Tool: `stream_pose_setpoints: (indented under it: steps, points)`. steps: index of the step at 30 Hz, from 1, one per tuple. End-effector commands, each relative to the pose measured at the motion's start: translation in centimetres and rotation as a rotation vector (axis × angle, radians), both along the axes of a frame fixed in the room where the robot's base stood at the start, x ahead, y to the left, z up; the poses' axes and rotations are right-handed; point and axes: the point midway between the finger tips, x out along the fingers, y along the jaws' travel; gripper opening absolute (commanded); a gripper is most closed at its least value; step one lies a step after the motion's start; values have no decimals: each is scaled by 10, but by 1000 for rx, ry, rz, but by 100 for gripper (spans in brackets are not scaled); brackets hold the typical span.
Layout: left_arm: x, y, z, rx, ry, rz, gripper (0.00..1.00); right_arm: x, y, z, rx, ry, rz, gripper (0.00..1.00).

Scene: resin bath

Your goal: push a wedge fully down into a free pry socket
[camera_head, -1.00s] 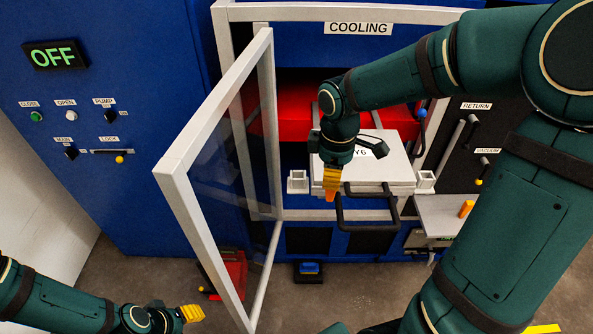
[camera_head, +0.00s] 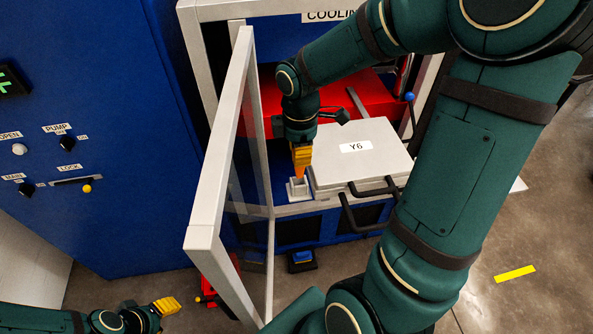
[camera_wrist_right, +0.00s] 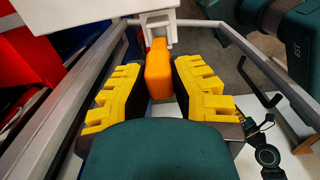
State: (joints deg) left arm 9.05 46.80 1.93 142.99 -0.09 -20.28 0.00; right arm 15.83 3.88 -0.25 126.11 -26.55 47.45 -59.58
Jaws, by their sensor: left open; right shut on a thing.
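My right gripper (camera_head: 301,157) points down and is shut on an orange wedge (camera_head: 300,174). The wedge is right at the white square pry socket (camera_head: 297,190) left of the plate marked Y6 (camera_head: 372,165). In the right wrist view the wedge (camera_wrist_right: 158,68) shows between the yellow fingers, with the white socket (camera_wrist_right: 157,24) beyond its far end. I cannot tell how far the tip is inside the socket. The other socket is hidden behind my right arm. My left gripper (camera_head: 166,306) is open and empty, low at the left.
The open glazed door (camera_head: 208,170) stands just left of the socket, between my two grippers. Black handles (camera_head: 350,212) stick out from the plate's front. A blue pedal (camera_head: 301,258) and a red object (camera_head: 210,290) are on the floor.

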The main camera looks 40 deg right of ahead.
Motion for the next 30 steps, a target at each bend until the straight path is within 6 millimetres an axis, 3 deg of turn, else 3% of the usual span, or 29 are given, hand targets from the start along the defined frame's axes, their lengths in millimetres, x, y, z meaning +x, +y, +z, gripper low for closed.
stream_pose_setpoints:
  steps: [8, 15, 29, 30]
  points:
    - [0, 0, -7, 0, -1, 1, 47, 0, 0, -25, 1, 2, -1, 0]
    - [0, 0, -32, 1, 0, 5, 47, 0, 0, -58, 0, -1, 0, 0]
    - [0, 0, -34, 3, -2, 6, 47, 0, 0, -62, 0, -1, -1, 0]
    - [0, 0, -34, 3, -2, 6, 47, 0, 0, -62, 0, 0, -1, 34]
